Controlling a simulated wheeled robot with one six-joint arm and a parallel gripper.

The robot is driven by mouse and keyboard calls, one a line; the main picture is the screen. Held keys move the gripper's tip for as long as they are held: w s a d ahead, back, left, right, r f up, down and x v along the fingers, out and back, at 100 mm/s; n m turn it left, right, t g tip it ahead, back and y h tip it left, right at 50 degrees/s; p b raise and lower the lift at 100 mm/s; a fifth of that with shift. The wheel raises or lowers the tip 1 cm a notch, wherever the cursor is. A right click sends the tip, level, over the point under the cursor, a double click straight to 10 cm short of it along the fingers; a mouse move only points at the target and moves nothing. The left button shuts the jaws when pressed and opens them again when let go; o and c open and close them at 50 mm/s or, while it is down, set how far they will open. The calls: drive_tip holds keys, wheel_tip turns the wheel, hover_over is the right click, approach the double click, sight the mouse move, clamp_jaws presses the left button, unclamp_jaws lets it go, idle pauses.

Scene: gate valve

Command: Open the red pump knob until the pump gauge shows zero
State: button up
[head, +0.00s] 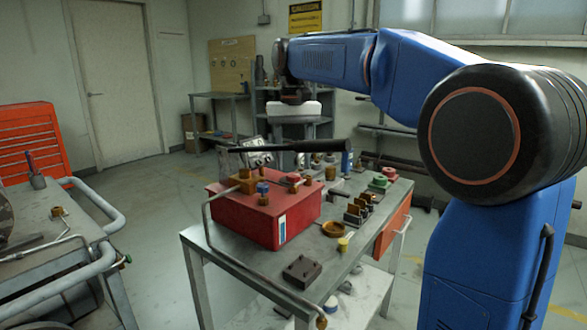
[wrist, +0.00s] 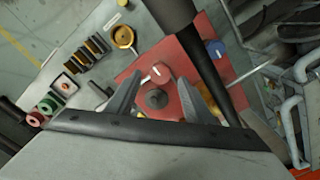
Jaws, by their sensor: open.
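The red pump (head: 250,220) is a box on the grey workbench, with a blue cap and brass fittings on top. A dark red round knob with a white mark (wrist: 157,74) shows in the wrist view between my two fingers, beside a dark grey round part (wrist: 156,98). It appears small on the pump top in the head view (head: 291,178). My gripper (wrist: 162,76) is open, its fingers apart on either side of the knob; I cannot tell any contact. In the head view my gripper's fingers are hard to make out. I cannot read a gauge in either view.
A long black lever (head: 290,147) crosses above the pump, close to my gripper in both views. A bent metal pipe (head: 205,215) runs along the bench front. Brown blocks (head: 357,210), a yellow ring (head: 333,229) and green-and-red parts (head: 380,180) lie to the right.

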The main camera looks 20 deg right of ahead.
sight(294, 180)
drive_tip(key=shift+f, duration=1.35)
drive_tip(key=c, duration=1)
drive_tip(key=shift+c, duration=0.2)
